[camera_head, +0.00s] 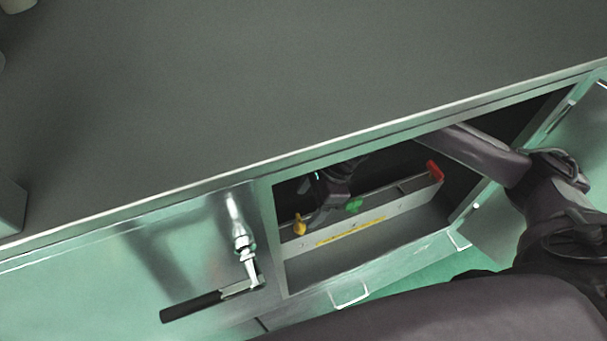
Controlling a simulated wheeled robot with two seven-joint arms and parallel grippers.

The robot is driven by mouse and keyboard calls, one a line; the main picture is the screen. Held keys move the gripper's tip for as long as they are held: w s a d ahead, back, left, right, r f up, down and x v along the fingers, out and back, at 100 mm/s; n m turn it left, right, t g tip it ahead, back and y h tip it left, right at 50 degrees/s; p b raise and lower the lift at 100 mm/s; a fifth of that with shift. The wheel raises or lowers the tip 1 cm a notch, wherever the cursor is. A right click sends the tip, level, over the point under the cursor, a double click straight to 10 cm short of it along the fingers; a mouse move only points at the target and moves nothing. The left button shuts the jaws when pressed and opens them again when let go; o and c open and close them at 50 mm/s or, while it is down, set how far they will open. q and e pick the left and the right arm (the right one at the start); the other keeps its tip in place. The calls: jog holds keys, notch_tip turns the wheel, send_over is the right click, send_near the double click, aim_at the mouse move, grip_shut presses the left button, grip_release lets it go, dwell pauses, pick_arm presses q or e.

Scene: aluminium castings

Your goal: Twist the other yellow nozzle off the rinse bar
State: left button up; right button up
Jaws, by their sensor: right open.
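The rinse bar (405,203) is a long grey bar inside the open cabinet, with a yellow strip on its front face. A yellow nozzle (299,227) stands at its left end. A green nozzle (354,205) sits near the middle and a red piece (434,171) at the right end. My right gripper (313,219) reaches into the cabinet above the bar, pointing down between the yellow and green nozzles. It is open, with its fingertips close to the right of the yellow nozzle; I cannot tell whether they touch. My left gripper is out of view.
The cabinet opening is narrow, with its top edge (380,133) close over my right arm. An open door (577,150) stands at the right. A black-handled lever valve (205,299) sticks out left of the opening. The grey countertop (250,90) is mostly clear.

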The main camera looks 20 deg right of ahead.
aim_at(300, 221)
jog(key=p+x, duration=0.1)
jog(key=x, duration=0.1)
jog(key=s+p+x, duration=0.1)
jog(key=x, duration=0.1)
jog(key=shift+a+f, duration=0.1)
jog(key=shift+f, duration=0.25)
jog(key=shift+x, duration=1.25)
jog(key=shift+w, duration=0.1)
jog(key=c, duration=1.1)
jog(key=shift+o, duration=0.2)
jog(key=shift+f+n+b, duration=0.1)
jog(key=shift+n+b, duration=0.6)
jog(key=shift+b, duration=0.45)
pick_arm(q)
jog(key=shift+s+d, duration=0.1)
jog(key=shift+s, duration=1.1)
pick_arm(e)
jog(key=shift+g, duration=0.3)
pick_arm(q)
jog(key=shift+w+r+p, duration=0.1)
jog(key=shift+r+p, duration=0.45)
jog(key=shift+p, duration=0.05)
pick_arm(e)
jog(key=shift+r, duration=1.35)
